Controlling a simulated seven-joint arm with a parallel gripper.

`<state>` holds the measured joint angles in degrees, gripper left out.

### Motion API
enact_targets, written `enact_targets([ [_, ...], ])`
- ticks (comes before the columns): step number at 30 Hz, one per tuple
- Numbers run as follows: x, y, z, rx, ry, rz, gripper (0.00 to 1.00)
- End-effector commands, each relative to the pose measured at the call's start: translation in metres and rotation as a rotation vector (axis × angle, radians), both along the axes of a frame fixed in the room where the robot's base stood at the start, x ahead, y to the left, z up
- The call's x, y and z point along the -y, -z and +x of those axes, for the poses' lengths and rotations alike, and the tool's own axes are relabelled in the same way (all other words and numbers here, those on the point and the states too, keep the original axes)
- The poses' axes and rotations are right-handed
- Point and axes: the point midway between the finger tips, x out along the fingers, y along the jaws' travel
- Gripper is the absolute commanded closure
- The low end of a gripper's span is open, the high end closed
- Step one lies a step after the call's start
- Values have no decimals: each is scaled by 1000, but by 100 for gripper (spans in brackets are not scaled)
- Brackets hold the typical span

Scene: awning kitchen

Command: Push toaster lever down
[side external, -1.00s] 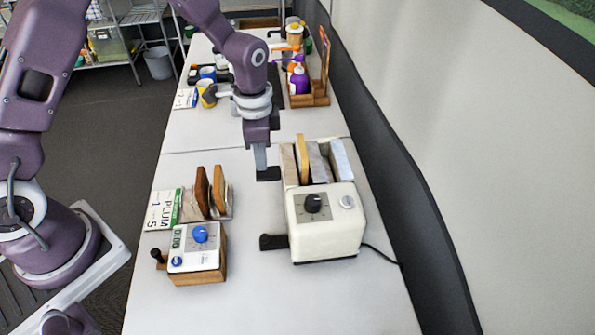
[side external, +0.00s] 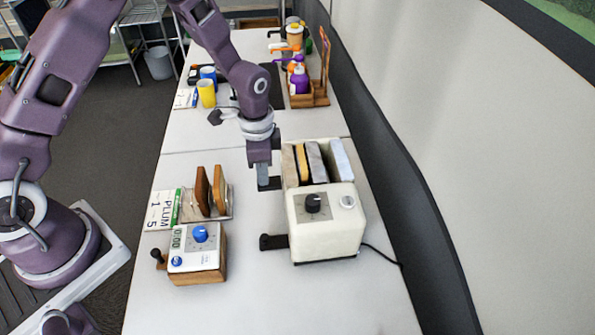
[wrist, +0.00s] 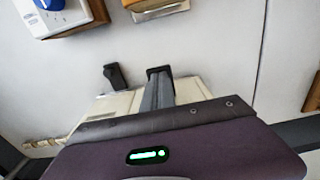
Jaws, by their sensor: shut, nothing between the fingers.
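The lever also shows in the wrist view (wrist: 115,77), left of my fingers. My gripper (side external: 268,184) is shut and empty, pointing down beside the toaster's left side, farther from the camera than the lever and apart from it. In the wrist view, my gripper's fingertips (wrist: 158,73) are together, and my gripper body hides much of the toaster.
Upright slices (side external: 318,162) stand at the toaster's far end. A white-and-wood timer box (side external: 195,258) with a blue knob stands to the left, below a rack (side external: 218,215) with brown slices. A cord runs right toward the wall. Table between timer and lever is clear.

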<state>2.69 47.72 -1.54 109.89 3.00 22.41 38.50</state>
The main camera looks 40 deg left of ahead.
Motion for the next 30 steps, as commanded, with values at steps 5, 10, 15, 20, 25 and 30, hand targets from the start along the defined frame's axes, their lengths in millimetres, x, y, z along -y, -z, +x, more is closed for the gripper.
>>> enact_targets([
  [5,0,11,0,-1,0,0,100],
  [10,0,12,0,0,0,0,100],
  [15,0,11,0,0,0,0,100],
  [20,0,2,0,0,-1,0,100],
  [25,0,-9,0,0,-1,0,100],
  [30,0,-24,1,1,-1,0,100],
])
